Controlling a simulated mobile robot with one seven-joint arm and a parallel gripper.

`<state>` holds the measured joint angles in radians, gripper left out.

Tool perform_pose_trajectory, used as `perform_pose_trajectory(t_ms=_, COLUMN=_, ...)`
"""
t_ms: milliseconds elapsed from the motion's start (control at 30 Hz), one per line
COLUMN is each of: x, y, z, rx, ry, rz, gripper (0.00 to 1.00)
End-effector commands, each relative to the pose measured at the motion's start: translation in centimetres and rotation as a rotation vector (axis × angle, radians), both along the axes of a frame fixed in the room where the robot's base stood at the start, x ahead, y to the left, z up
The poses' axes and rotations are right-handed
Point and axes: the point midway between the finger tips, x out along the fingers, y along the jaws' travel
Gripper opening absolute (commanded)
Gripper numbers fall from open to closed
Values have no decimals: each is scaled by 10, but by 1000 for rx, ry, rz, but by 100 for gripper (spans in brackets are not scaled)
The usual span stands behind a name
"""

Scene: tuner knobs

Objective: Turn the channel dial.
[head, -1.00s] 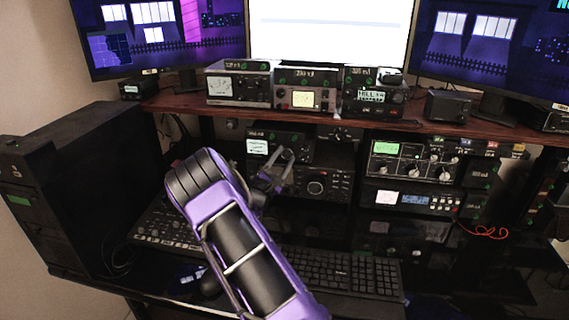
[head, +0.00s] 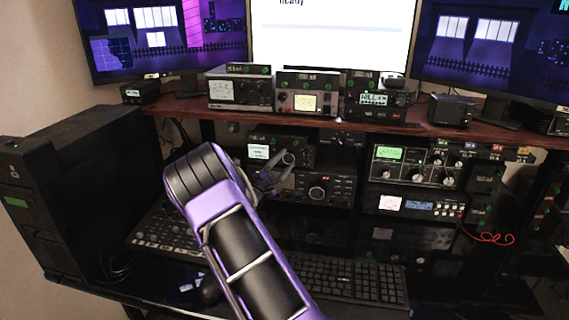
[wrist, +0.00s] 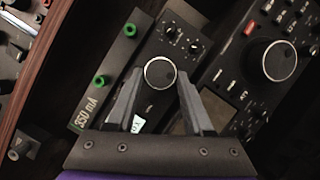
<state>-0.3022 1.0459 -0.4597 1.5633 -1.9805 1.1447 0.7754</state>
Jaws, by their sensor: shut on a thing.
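A round dark dial (wrist: 160,73) with a pale rim sits on the face of a small black radio unit in the wrist view. I cannot read a label naming it as the channel dial. My gripper (wrist: 160,84) is shut on this dial, one finger on each side of it. In the head view, my gripper (head: 278,168) is at the small radio unit (head: 259,153) with a lit meter, under the wooden shelf. There the dial (head: 290,158) shows between the fingers. My purple arm hides part of the area below.
A larger knob (wrist: 280,61) sits on the neighbouring radio (head: 320,188), close to the right finger. The wooden shelf (head: 300,117) runs above with more devices. A keyboard (head: 340,280) lies in front, and a dark computer case (head: 80,190) stands at left.

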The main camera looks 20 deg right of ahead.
Motion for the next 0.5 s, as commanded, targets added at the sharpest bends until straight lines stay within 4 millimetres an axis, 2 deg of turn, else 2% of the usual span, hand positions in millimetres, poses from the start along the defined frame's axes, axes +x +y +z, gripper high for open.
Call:
perform_pose_trajectory(t_ms=100, x=0, y=0, z=-1, rx=2, ry=3, rz=1, gripper=0)
perform_pose_trajectory(t_ms=133, x=0, y=0, z=-1, rx=2, ry=3, rz=1, gripper=55)
perform_pose_trajectory(t_ms=200, x=0, y=0, z=-1, rx=0, ry=2, rz=0, gripper=68)
perform_pose_trajectory(t_ms=300, x=0, y=0, z=-1, rx=0, ry=2, rz=0, gripper=82)
perform_pose_trajectory(t_ms=500, x=0, y=0, z=0, rx=-1, ry=1, rz=0, gripper=82)
